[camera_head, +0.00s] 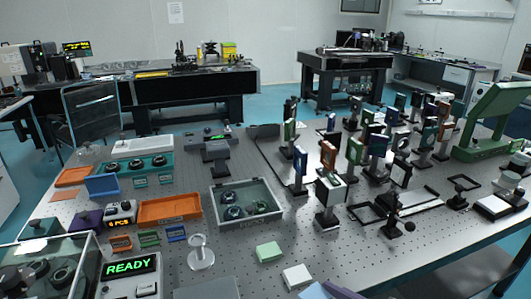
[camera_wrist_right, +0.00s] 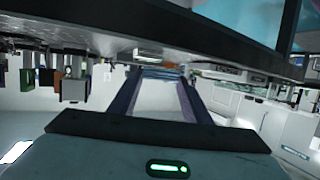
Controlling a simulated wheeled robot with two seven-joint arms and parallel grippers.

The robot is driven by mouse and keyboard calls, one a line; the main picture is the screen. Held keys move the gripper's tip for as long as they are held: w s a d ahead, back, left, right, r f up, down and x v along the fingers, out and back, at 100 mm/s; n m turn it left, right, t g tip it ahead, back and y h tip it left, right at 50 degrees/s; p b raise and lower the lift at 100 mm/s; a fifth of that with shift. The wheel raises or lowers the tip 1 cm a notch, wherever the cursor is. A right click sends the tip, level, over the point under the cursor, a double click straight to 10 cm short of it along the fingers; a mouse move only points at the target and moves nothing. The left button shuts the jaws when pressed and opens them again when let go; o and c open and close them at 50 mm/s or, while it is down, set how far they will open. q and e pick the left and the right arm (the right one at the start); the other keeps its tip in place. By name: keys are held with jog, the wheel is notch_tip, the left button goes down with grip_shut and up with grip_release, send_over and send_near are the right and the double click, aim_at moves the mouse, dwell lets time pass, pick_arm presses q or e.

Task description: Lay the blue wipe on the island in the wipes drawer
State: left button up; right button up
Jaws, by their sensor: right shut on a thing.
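In the right wrist view my right gripper (camera_wrist_right: 161,76) reaches away from the camera with two dark blue fingers. It is shut on a thin blue thing (camera_wrist_right: 160,71) at the fingertips, which I take for the blue wipe; little of it shows. In the head view a pale blue flat piece (camera_head: 314,292) lies at the bottom edge, partly cut off, beside a dark shape. I cannot tell whether it is the same wipe. A green wipe-like block (camera_head: 268,252) and a white one (camera_head: 297,275) lie near it. My left gripper is not in view. I cannot make out the wipes drawer.
The perforated optical table (camera_head: 365,255) carries an orange tray (camera_head: 170,208), a clear-lidded box (camera_head: 246,203), a READY display (camera_head: 130,267) and many upright optics mounts on the right (camera_head: 355,152). In the wrist view a dark table edge (camera_wrist_right: 170,35) runs across the top.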

jog(key=s+d+r+n+g+y, duration=0.2)
jog(key=s+d+r, duration=0.3)
jog(key=d+r, duration=0.4)
jog(key=shift+r+n+g, duration=0.3)
jog(key=shift+r+n, duration=0.05)
jog(key=shift+n, duration=0.05)
jog(key=shift+f, duration=0.1)
